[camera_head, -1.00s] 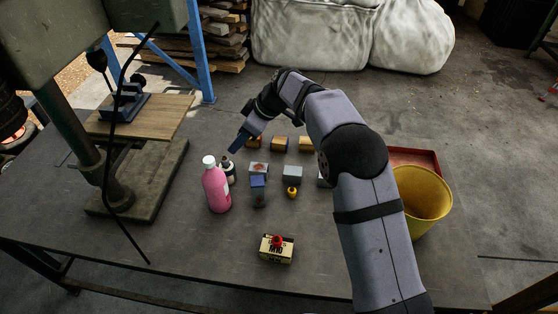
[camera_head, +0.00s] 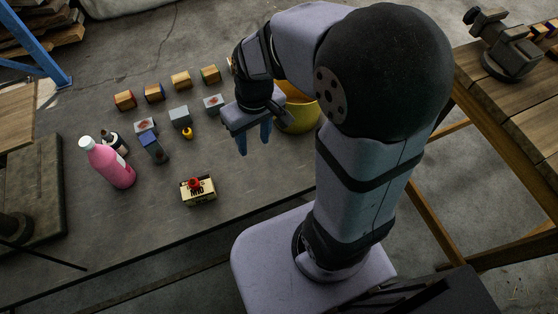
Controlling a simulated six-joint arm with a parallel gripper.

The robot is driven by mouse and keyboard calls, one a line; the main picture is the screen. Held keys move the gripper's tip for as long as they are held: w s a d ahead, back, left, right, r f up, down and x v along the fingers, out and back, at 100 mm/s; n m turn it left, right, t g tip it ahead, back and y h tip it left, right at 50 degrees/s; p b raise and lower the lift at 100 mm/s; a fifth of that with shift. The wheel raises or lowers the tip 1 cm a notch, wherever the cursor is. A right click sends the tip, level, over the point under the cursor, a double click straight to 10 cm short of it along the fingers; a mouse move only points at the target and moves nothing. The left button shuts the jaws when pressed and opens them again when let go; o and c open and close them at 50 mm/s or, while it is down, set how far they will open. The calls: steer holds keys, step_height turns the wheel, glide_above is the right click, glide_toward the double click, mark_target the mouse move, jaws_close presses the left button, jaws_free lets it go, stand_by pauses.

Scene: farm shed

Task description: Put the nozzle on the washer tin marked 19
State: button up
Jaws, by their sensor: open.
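Small tins or blocks sit in two rows on the dark table: several with orange or wooden faces behind, and three grey ones in front, such as the middle grey tin (camera_head: 180,117). I cannot read a 19 on any. A small yellow piece (camera_head: 187,133) sits before the middle grey tin, and a small red piece (camera_head: 195,184) is on a cream box marked M10 (camera_head: 199,194). I cannot tell which piece is the nozzle. My gripper (camera_head: 253,143) is open and empty, pointing down right of the tins, in front of the yellow bucket.
A pink bottle (camera_head: 109,164), a dark bottle with a pale label (camera_head: 118,143) and a blue block (camera_head: 152,148) stand to the left. The yellow bucket (camera_head: 301,117) is partly hidden by my arm. Table between the box and my gripper is clear.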

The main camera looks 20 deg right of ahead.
steer(key=s+d+f+m, duration=0.1)
steer(key=s+d+m, duration=0.1)
steer(key=s, duration=0.5)
steer(key=shift+s+d+f+g+h, duration=0.2)
steer(key=shift+d+f+g+h, duration=0.15)
steer(key=shift+d, duration=0.45)
step_height(320, 180, up, 6)
steer(key=p, duration=0.5)
steer(key=shift+f+p, duration=0.2)
steer(key=shift+p, duration=0.15)
